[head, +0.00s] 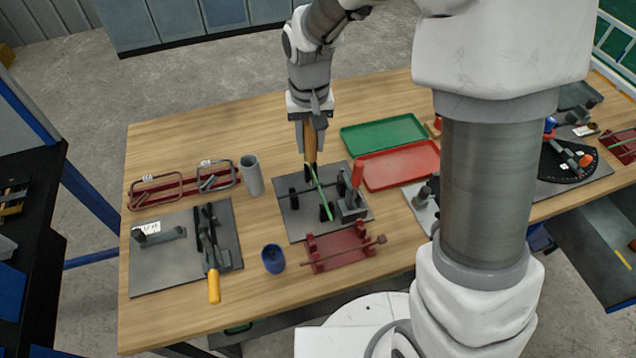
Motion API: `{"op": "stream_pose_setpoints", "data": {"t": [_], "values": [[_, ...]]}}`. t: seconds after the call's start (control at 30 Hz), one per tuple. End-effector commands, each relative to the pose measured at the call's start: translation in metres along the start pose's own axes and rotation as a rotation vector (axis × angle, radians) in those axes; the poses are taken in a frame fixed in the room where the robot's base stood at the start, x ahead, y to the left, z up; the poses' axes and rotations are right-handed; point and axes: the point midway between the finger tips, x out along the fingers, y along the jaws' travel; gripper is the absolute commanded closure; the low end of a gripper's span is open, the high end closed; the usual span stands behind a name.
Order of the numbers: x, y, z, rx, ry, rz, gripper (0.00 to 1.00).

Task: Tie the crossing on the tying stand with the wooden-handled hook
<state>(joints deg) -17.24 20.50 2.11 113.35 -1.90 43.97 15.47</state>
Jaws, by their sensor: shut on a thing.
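My gripper (310,127) points straight down over the table and is shut on the wooden-handled hook (310,149). The orange-brown handle hangs upright below the fingers. The hook's lower end is over the tying stand (298,224), a grey plate with several black posts. A thin green bar (321,191) runs slantwise across the stand, and the handle ends close above its far end. The crossing itself is too small to make out, and I cannot tell whether the hook touches it.
A red-handled tool (357,174) stands upright in a grey block at the stand's right. A red rack with a rod (342,247) and a blue cup (273,259) are in front. Green (384,133) and red (400,164) trays lie behind right; a grey cylinder (252,175) stands left.

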Motion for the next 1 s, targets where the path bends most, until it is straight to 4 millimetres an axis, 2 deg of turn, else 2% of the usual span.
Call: {"op": "stream_pose_setpoints", "data": {"t": [0.17,0.73,1.0], "values": [[-0.011,0.000,-0.001,0.001,0.002,-0.001,1.00],[-0.068,0.000,-0.003,0.001,0.002,-0.001,1.00],[-0.070,0.000,-0.003,0.001,0.001,-0.001,1.00]]}}
